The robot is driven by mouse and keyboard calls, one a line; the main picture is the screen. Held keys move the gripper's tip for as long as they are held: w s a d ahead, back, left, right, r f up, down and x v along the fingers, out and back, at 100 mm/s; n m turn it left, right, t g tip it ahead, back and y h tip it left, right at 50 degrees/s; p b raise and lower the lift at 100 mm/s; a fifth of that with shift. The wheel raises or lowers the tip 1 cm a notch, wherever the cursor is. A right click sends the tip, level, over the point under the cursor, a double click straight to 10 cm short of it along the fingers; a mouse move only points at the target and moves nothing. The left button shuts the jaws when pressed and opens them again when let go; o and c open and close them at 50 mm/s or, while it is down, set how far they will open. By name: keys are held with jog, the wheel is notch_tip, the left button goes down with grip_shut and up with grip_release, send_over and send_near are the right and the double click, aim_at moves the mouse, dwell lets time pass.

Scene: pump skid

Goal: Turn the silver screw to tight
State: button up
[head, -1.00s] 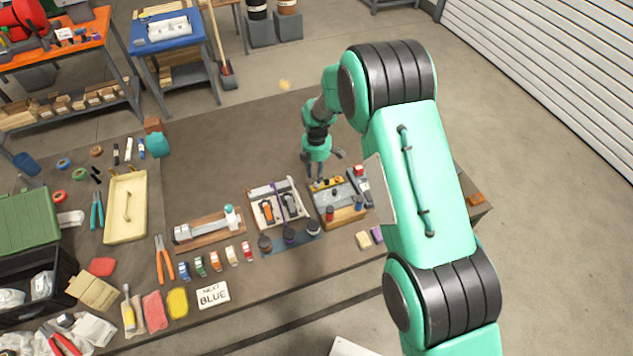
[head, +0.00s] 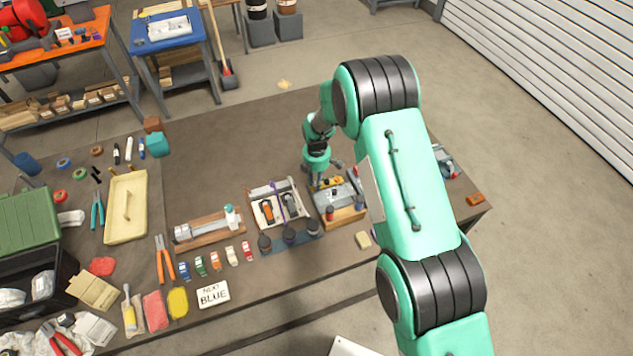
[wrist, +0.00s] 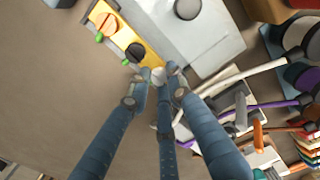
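A pale, silver-looking round head (wrist: 158,74), which I take for the silver screw, shows between my fingertips in the wrist view. It sits beside the yellow block, at the edge of the grey panel. My gripper (wrist: 160,80) has its three dark fingers reaching down close around it. Whether the fingertips press on it is unclear. In the head view my gripper (head: 316,180) is low at the far-left end of the grey fixture (head: 348,192), and the screw is hidden there. The screw's marks or tightness cannot be read.
The yellow block (wrist: 103,22) carries an orange knob (wrist: 106,27) and a black knob (wrist: 135,51) close to my fingers. A tray with orange and grey tools (head: 262,190) stands left of the fixture. Bare table (head: 230,145) lies behind and left.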

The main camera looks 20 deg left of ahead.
grip_shut()
jog(key=shift+m+b, duration=0.35)
jog(key=shift+m, duration=0.05)
jog(key=m+b, duration=0.1)
jog(key=m, duration=0.1)
jog(key=shift+f+m, duration=0.1)
jog(key=shift+m, duration=0.2)
jog(key=m+b, duration=0.2)
jog(key=m, duration=0.2)
jog(key=m+b, duration=0.2)
jog(key=m, duration=0.3)
jog(key=shift+m+b, duration=0.4)
jog(key=shift+m, duration=1.6)
